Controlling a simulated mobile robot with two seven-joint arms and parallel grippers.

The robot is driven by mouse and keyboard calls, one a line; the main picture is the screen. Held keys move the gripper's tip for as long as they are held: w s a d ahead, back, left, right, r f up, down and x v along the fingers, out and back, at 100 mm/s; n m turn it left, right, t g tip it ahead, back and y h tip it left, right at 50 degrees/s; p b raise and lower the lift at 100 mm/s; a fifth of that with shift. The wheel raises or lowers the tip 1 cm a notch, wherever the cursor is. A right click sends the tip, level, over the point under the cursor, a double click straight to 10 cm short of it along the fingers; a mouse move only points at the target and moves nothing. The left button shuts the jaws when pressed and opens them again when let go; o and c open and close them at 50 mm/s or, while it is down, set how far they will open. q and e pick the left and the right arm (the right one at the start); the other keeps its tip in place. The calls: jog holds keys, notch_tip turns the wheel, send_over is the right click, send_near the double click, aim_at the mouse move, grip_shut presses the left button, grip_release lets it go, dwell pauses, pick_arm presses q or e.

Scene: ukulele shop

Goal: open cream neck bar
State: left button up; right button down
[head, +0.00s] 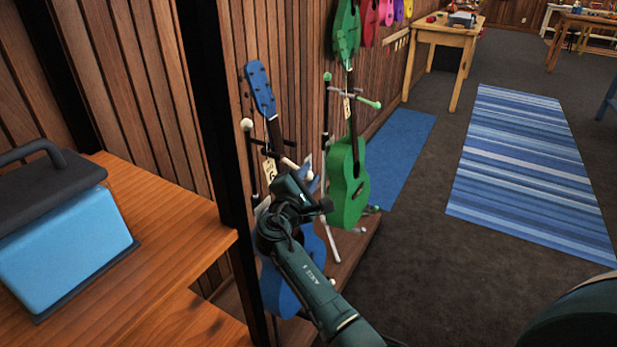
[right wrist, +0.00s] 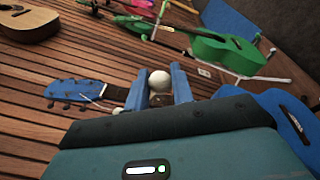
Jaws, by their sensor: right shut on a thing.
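A blue ukulele (head: 260,88) hangs upright on a stand by the plank wall in the head view; my right arm covers part of its body. The cream neck bar (head: 288,161) is by its neck. In the right wrist view its round cream end (right wrist: 159,80) sits between the two blue fingers. My right gripper (head: 309,173) is shut on the bar; the fingers also show in the right wrist view (right wrist: 161,88). The blue headstock (right wrist: 75,91) is left of the fingers there. My left gripper is not in view.
A green ukulele (head: 348,187) hangs close to the right of my gripper, with a green-tipped bar (head: 368,102) by its neck. A dark post (head: 220,140) and wooden counter (head: 165,225) with a blue box (head: 65,250) stand left. Open floor lies right, around a striped rug (head: 530,160).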

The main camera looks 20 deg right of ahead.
jog(key=shift+w+a+r, duration=0.1)
jog(key=shift+a, duration=0.25)
jog(key=c, duration=1.4)
grip_release()
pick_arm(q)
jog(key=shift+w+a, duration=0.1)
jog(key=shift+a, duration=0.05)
pick_arm(e)
jog(key=shift+o, duration=0.8)
jog(key=shift+d, duration=0.1)
jog(key=shift+r, duration=0.35)
notch_tip(320, 180, up, 9)
jog(key=shift+f+p, duration=0.2)
jog(key=shift+p, duration=1)
jog(key=shift+r, duration=0.4)
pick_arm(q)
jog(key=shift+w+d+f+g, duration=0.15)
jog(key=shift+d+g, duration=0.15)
pick_arm(e)
jog(key=shift+f, duration=0.1)
